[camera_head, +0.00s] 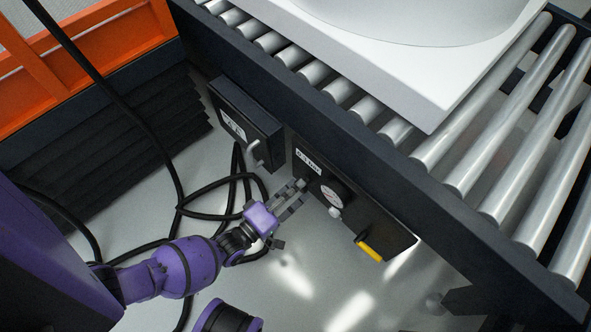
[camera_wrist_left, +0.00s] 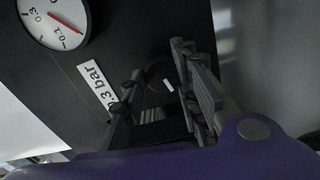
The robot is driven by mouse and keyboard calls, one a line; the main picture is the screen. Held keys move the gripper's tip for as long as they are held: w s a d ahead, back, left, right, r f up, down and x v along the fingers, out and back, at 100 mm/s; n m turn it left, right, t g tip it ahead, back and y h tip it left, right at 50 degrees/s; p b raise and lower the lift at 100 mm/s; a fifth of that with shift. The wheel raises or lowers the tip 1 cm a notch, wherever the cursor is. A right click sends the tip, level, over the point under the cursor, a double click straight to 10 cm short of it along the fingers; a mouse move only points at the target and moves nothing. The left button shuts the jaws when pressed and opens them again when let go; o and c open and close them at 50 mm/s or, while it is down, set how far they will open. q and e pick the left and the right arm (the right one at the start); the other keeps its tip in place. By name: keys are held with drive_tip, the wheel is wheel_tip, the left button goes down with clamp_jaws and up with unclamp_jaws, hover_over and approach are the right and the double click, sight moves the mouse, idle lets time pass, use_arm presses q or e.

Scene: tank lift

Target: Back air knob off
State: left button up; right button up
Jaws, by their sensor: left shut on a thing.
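The black air knob (camera_wrist_left: 168,87) has a white mark and sits on the dark control panel (camera_head: 385,228), close to a label reading 0.3 bar (camera_head: 308,161). My left gripper (camera_head: 299,192) reaches to the upper left end of this panel. In the left wrist view its fingers (camera_wrist_left: 156,88) stand on both sides of the knob and are shut on it. In the head view the fingers hide the knob. A round gauge (camera_head: 335,193) with a red needle sits beside the gripper; it also shows in the left wrist view (camera_wrist_left: 52,22). My right gripper is not in view.
A second dark box (camera_head: 243,120) with a metal lever (camera_head: 254,148) is mounted to the left. A yellow handle (camera_head: 370,249) is at the panel's right end. Black hoses (camera_head: 182,185) loop near my left arm. A roller conveyor (camera_head: 440,150) carries a white tank (camera_head: 405,55) above.

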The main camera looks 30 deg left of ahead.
use_arm(q)
drive_tip(key=shift+s+d, duration=0.2)
drive_tip(key=shift+d, duration=0.1)
drive_tip(key=o, duration=0.9)
drive_tip(key=shift+r, duration=0.1)
drive_tip(key=shift+o, duration=0.7)
drive_tip(key=shift+a, duration=0.15)
drive_tip(key=v, duration=1.2)
